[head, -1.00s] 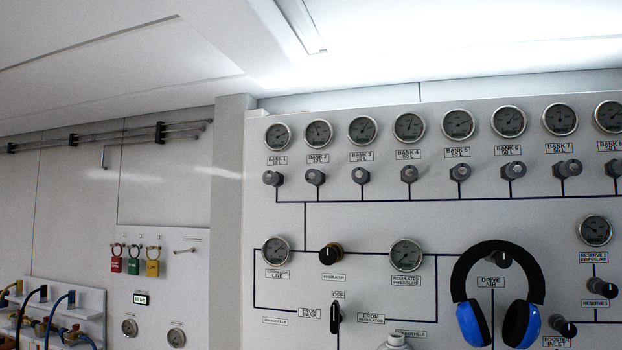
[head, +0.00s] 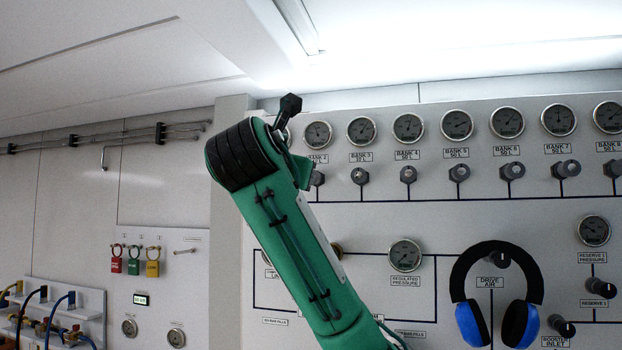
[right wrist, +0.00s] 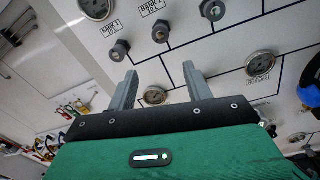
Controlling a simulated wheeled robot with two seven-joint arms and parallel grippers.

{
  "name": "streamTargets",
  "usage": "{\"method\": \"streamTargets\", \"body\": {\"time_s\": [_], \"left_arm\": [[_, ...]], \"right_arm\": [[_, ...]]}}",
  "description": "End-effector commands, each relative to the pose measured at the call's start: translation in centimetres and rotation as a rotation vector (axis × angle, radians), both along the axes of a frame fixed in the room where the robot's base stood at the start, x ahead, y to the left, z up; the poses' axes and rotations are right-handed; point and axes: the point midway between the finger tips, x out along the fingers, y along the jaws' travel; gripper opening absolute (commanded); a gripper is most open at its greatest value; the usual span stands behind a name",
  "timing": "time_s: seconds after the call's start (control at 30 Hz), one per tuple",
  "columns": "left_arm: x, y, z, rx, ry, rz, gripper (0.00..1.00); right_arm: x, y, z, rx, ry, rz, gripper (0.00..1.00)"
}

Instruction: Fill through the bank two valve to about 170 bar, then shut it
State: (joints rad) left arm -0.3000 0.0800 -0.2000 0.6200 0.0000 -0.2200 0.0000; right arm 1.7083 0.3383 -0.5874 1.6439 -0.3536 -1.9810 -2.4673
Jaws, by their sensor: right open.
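The bank two valve is a grey knob (head: 317,178) under the "BANK 2" label (head: 316,159) and gauge (head: 318,134); my arm partly covers it in the head view. In the right wrist view the bank two knob (right wrist: 160,31) lies beyond my right gripper (right wrist: 160,70), roughly ahead of the gap between its fingers and apart from them. The right gripper is open and empty. The bank one knob (right wrist: 119,49) is to the left. The gauge needle is too small to read. My left gripper is not in view.
More bank knobs (head: 408,174) and gauges run rightward. Below are the regulated pressure gauge (head: 404,255) and blue-black ear defenders (head: 497,292) hanging on the panel. Red, green and yellow padlocks (head: 134,262) hang on the left wall. My green arm hides bank one and the lower left panel.

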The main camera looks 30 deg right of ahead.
Motion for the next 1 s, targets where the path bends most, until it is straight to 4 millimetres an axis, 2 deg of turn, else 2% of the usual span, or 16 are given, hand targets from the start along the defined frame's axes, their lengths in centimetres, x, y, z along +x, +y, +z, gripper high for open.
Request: {"method": "streamTargets", "body": {"time_s": [0.13, 0.27, 0.7, 1.0], "left_arm": [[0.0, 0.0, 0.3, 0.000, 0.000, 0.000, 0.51], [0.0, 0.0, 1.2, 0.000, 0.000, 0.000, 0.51], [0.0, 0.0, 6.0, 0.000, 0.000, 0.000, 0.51], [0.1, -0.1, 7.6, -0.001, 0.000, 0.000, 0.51]], "right_arm": [[-0.4, -0.5, 1.0, -0.015, 0.007, -0.013, 0.52], [0.6, -1.5, 1.2, -0.014, 0.007, -0.013, 0.52], [6.4, -7.6, 1.3, -0.013, 0.008, -0.012, 0.52], [8.6, -9.9, 1.1, -0.013, 0.004, -0.011, 0.52]]}}
